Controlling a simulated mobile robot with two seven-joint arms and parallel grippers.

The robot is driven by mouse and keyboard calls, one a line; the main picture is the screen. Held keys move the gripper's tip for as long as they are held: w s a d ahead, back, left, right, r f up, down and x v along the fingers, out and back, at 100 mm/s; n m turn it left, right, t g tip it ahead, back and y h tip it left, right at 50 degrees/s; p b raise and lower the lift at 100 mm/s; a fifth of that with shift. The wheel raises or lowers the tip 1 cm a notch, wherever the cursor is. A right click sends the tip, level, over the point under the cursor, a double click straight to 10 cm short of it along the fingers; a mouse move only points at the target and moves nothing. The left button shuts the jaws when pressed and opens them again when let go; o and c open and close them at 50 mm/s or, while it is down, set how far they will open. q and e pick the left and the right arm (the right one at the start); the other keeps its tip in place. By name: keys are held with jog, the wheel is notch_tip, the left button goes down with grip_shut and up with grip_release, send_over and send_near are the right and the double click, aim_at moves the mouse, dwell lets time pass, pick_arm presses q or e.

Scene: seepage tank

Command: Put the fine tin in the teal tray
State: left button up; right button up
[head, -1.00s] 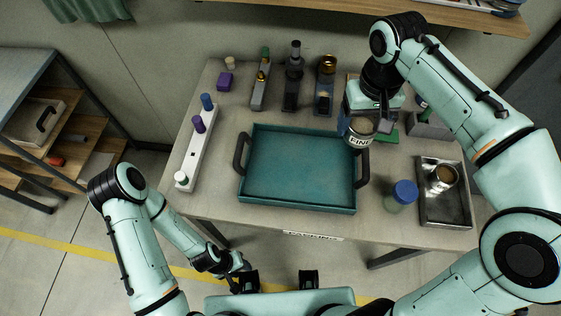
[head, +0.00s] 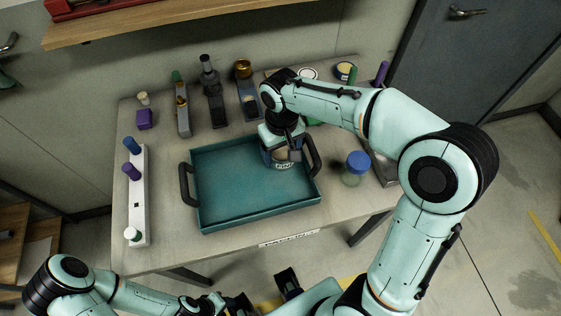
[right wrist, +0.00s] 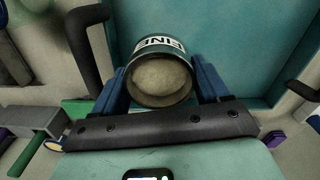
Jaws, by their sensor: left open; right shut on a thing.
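The fine tin (head: 283,164) is a dark, round tin with a white "FINE" label. My right gripper (head: 281,150) is shut on it, over the back right part of the teal tray (head: 235,195). In the right wrist view the tin (right wrist: 160,80) sits between the blue fingers, its open top showing pale contents. Teal tray floor (right wrist: 230,35) shows beyond it. I cannot tell whether the tin touches the tray floor. The tray is otherwise empty and has two dark handles. My left gripper (head: 264,292) is open and empty in front of the table.
A blue-lidded jar (head: 357,168) stands right of the tray. A white rack (head: 139,205) with coloured-cap vials stands left. Bottles (head: 213,100) and a purple block (head: 144,119) stand at the back. My right arm partly hides a metal tray (head: 387,174).

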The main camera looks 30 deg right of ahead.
aim_at(281, 152)
jog(key=shift+f+b, duration=0.3)
jog(key=shift+f, duration=2.45)
jog(key=shift+f, duration=0.15)
jog(key=o, duration=1.1)
jog(key=shift+r, duration=0.2)
notch_tip(281, 152, up, 12)
jog(key=shift+p, duration=0.9)
jog(key=shift+f, duration=0.1)
